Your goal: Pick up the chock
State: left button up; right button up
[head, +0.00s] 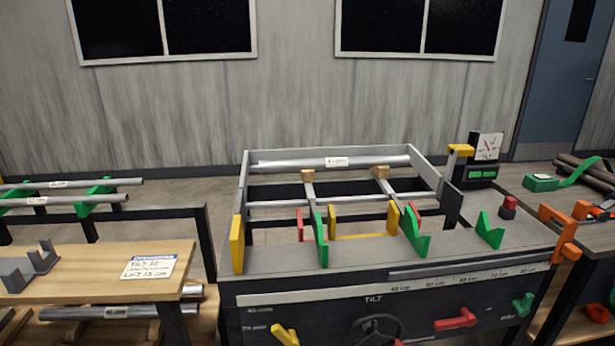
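No part labelled as a chock can be read in the head view. Grey notched blocks (42,258) stand on the wooden tabletop at the left and look like chocks, but I cannot be sure. Green V-notched pieces (416,238) stand along the front of the grey bench frame, and one more green notched piece (490,232) stands to their right. Yellow upright plates (237,245) stand at the frame's left and middle. Neither of my grippers is in view.
The bench (330,258) carries a long grey pipe (290,165) at the back and a tilt gauge (487,146) at the right. The wooden table (90,270) holds a note card (148,267). Orange clamps (562,229) and a green tape (541,182) lie at the right.

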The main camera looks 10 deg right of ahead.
aim_at(308, 176)
jog(key=z, duration=1.4)
jog(key=i, duration=1.1)
jog(key=u, duration=2.6)
